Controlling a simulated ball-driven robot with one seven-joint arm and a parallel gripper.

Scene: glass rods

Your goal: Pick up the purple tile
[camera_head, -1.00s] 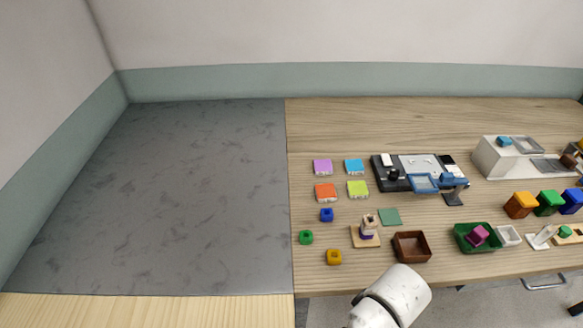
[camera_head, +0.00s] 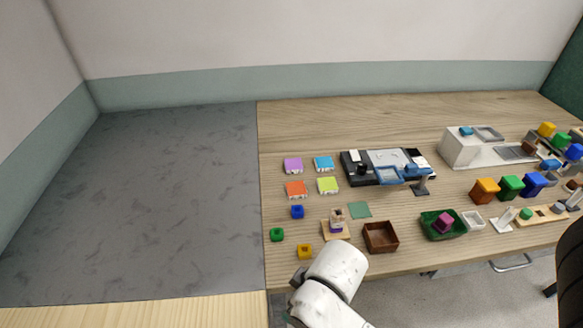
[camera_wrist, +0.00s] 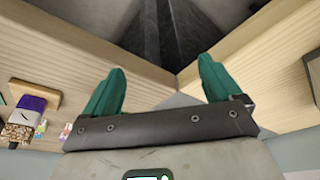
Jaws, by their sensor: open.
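The purple tile (camera_head: 293,165) lies flat near the left edge of the wooden table, at the back left of a small group of coloured tiles. My gripper (camera_wrist: 160,85) shows in the wrist view with its two green fingers apart and nothing between them. In the head view my white arm is at the bottom, in front of the table, well short of the purple tile. The gripper fingers do not show there. I cannot make out the purple tile in the wrist view.
A blue tile (camera_head: 324,163), an orange tile (camera_head: 297,189) and a lime tile (camera_head: 328,185) lie close to the purple one. A black and grey device (camera_head: 385,167) stands to their right. A brown box (camera_head: 380,237) is near the front edge. The dark grey surface (camera_head: 170,200) at left is clear.

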